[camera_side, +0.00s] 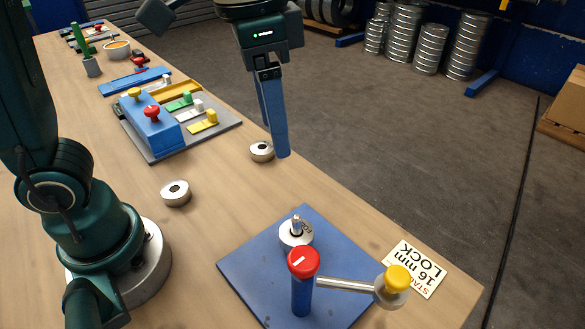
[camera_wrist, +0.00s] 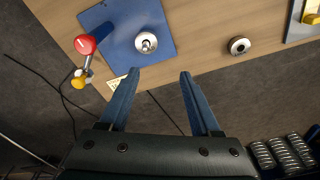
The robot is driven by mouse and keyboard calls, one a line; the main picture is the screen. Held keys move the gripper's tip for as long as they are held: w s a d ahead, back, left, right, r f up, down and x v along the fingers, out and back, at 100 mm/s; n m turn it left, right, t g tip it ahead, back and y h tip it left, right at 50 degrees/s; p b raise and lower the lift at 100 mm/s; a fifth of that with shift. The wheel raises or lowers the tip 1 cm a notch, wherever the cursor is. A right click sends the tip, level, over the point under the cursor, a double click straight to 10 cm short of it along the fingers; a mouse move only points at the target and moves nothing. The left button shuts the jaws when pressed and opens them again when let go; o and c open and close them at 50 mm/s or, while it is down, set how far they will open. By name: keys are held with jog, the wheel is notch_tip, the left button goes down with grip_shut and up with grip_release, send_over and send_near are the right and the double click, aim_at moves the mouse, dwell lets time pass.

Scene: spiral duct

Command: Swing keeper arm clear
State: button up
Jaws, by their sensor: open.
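The keeper arm (camera_side: 345,285) is a metal rod running from a red-capped blue post (camera_side: 303,285) to a metal end with a yellow knob (camera_side: 397,279). It points right, over the plate's edge and away from the upright pin (camera_side: 297,222), which has a silver ring (camera_side: 293,238) around it. Both stand on a blue plate (camera_side: 250,268). In the wrist view the yellow knob (camera_wrist: 79,82) hangs past the plate's edge, left of my gripper. My gripper (camera_side: 280,154) is open and empty, above the table's far edge, apart from the keeper arm; its fingers also show in the wrist view (camera_wrist: 159,73).
Two loose silver rings (camera_side: 176,193) (camera_side: 262,151) lie on the wooden table. A grey board (camera_side: 215,130) with a blue block and coloured tabs stands farther back. The table between the rings and plate is clear.

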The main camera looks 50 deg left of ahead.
jog(key=s+a+f+n+t, duration=0.3)
jog(key=s+a+n, duration=0.2)
jog(key=s+a, duration=0.1)
jog(key=shift+s+a+f+t, duration=0.35)
jog(key=shift+s+a+t, duration=0.05)
jog(key=shift+a, duration=0.25)
dwell(0.4)
jog(key=shift+w+f, duration=0.1)
jog(key=shift+f, duration=0.5)
